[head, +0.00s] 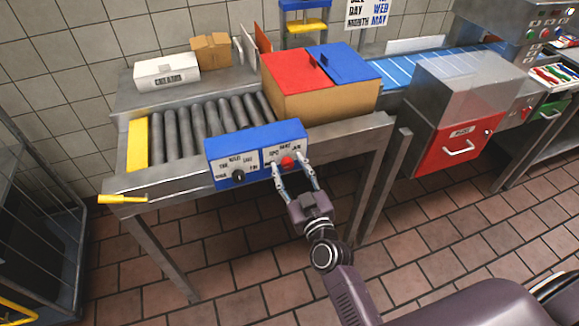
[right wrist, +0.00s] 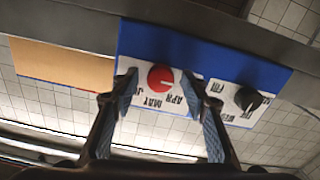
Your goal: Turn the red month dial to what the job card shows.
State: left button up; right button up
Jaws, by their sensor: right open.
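The red month dial (head: 288,162) sits on the right half of the blue control box (head: 213,150), on a white panel lettered APR, MAY and JUN. In the right wrist view the red dial (right wrist: 160,77) appears upside down; I cannot tell where it points. My right gripper (head: 290,167) is open at the dial, one finger on each side; in the wrist view dial and fingers look apart. My left gripper is out of view.
The black day dial (head: 238,177) is just left of the red one. Behind the box are a roller conveyor (head: 200,125) and a carton with red and blue flaps (head: 320,100). A yellow handle (head: 122,199) juts out at left.

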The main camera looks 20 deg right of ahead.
grip_shut()
jog(key=shift+m, duration=0.3)
jog(key=m+p, duration=0.1)
jog(key=m, duration=0.1)
jog(key=shift+r+m, duration=0.1)
jog(key=shift+m, duration=0.2)
jog(key=m+p, duration=0.1)
jog(key=m, duration=0.2)
jog(key=shift+m, duration=0.3)
jog(key=m, duration=0.5)
jog(key=shift+d+m+p, duration=0.15)
jog(key=shift+m+p, duration=0.15)
jog(key=m, duration=0.5)
jog(key=shift+m, duration=0.3)
